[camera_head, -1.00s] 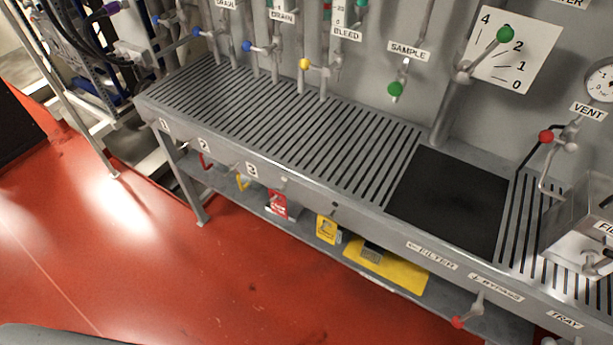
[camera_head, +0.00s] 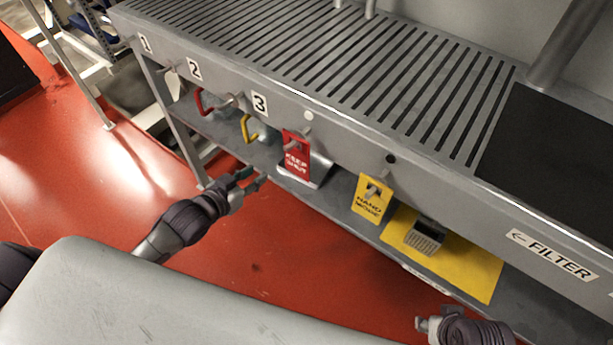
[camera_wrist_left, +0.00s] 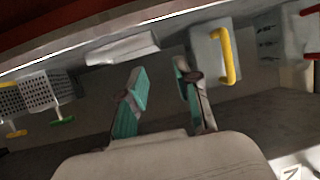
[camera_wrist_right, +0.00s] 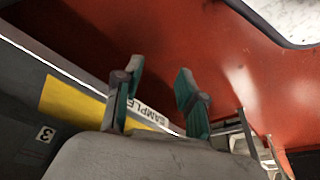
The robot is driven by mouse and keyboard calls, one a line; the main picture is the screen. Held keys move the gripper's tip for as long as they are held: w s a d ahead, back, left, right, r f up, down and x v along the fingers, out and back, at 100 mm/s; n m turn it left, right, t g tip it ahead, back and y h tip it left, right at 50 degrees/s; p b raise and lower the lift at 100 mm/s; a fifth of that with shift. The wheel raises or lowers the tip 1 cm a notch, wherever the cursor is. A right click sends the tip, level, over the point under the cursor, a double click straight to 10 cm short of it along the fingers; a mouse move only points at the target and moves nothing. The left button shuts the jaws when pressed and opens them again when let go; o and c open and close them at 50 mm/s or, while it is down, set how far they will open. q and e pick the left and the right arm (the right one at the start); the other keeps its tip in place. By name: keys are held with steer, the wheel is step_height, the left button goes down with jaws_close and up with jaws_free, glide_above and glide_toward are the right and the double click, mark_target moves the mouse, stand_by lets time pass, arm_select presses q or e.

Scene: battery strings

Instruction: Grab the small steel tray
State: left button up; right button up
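A small light-grey metal piece (camera_head: 321,170), which looks like the steel tray, lies on the lower shelf, partly hidden behind the red KEEP SHUT tag. In the left wrist view a flat pale tray-like piece (camera_wrist_left: 122,48) lies just beyond the fingers; it seems to be the same thing. My left gripper (camera_head: 254,178) is open and empty at the shelf's front edge, left of the metal piece and apart from it. In the left wrist view its fingers (camera_wrist_left: 160,72) are spread. My right gripper (camera_head: 420,325) is low at the right; its spread fingers (camera_wrist_right: 158,74) hold nothing.
The slotted bench top (camera_head: 330,62) overhangs the lower shelf (camera_head: 340,198). The red KEEP SHUT tag (camera_head: 297,158) and yellow HAND tag (camera_head: 372,200) hang from its front. A yellow plate (camera_head: 470,265) with a grey block (camera_head: 425,237) lies on the shelf. The red floor (camera_head: 110,190) is clear.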

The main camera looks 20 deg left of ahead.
arm_select(q)
steer(key=b+x, duration=0.1)
steer(key=x, duration=0.3)
steer(key=b+x, duration=0.1)
steer(key=x, duration=0.3)
steer(key=shift+w+d+r, duration=0.1)
steer(key=shift+d+r, duration=0.05)
steer(key=shift+r, duration=0.05)
steer(key=shift+w+d+f, duration=0.15)
steer(key=shift+w+f, duration=0.05)
steer(key=shift+w, duration=0.2)
steer(key=shift+w+d+f+b, duration=0.15)
steer(key=shift+w+f+b, duration=0.1)
steer(key=shift+w+b, duration=0.3)
steer(key=b+x, duration=0.1)
steer(key=x, duration=0.2)
steer(key=shift+w+d, duration=0.15)
steer(key=shift+d, duration=0.05)
jaws_close()
arm_select(e)
steer(key=w+a+r+t+y, duration=0.1)
steer(key=w+a+r+t, duration=0.1)
steer(key=w+r+t, duration=0.2)
steer(key=shift+w+r, duration=0.15)
steer(key=shift+w, duration=0.7)
